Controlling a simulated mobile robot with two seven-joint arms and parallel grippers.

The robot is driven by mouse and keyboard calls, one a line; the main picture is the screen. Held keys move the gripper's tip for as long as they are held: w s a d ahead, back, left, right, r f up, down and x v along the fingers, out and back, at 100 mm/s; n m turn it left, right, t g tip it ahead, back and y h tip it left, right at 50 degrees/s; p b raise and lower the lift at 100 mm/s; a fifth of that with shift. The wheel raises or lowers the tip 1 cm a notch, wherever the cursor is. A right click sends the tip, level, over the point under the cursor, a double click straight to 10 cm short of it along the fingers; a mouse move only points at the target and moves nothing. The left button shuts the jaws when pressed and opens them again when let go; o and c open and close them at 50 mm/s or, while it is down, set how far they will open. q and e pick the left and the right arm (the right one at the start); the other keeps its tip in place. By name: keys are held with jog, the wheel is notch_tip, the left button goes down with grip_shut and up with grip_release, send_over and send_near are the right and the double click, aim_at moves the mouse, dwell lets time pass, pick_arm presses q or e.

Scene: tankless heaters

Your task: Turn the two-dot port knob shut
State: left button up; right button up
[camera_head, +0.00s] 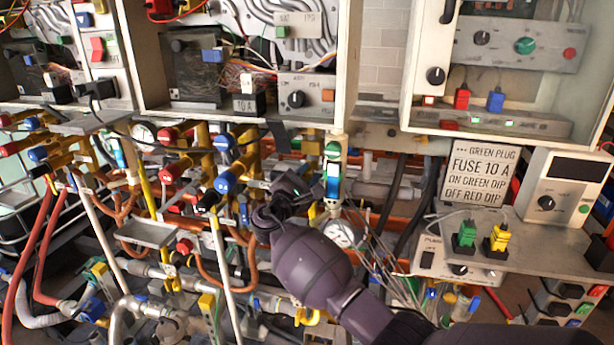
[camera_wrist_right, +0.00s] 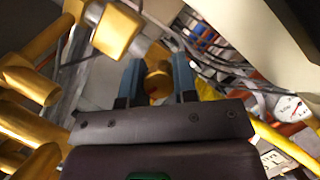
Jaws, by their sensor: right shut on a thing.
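My right gripper (camera_wrist_right: 157,84) shows from behind in the wrist view. Its two blue fingers stand on either side of a brass-coloured valve part (camera_wrist_right: 158,82) and are shut on it. In the head view my right gripper (camera_head: 246,186) reaches left into the pipework, close to a blue round knob (camera_head: 225,183) with pale marks. A second blue knob (camera_head: 225,142) sits above it, and red-capped valves (camera_head: 172,174) are to its left. The dot marks are too small to count, so I cannot tell which knob is the two-dot one. My left gripper is not in view.
Brass pipes (camera_wrist_right: 28,78) crowd the left of the wrist view. A pressure gauge (camera_head: 342,233) and loose thin wires lie right of my gripper. Open cabinets (camera_head: 348,60) hang above. A sign (camera_head: 476,173) and a shelf (camera_head: 540,255) with plugs stand at the right.

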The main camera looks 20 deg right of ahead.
jog(key=m+g+b, duration=0.1)
jog(key=m, duration=0.2)
jog(key=shift+f, duration=0.15)
jog(key=shift+m+g+b, duration=0.5)
jog(key=shift+m+g, duration=0.5)
jog(key=shift+m, duration=1.1)
jog(key=o, duration=0.9)
jog(key=shift+o, duration=0.2)
jog(key=shift+a, duration=0.1)
jog(key=r+v, duration=0.1)
jog(key=v, duration=0.9)
jog(key=shift+s+a+f, duration=0.15)
jog(key=shift+s+a, duration=0.15)
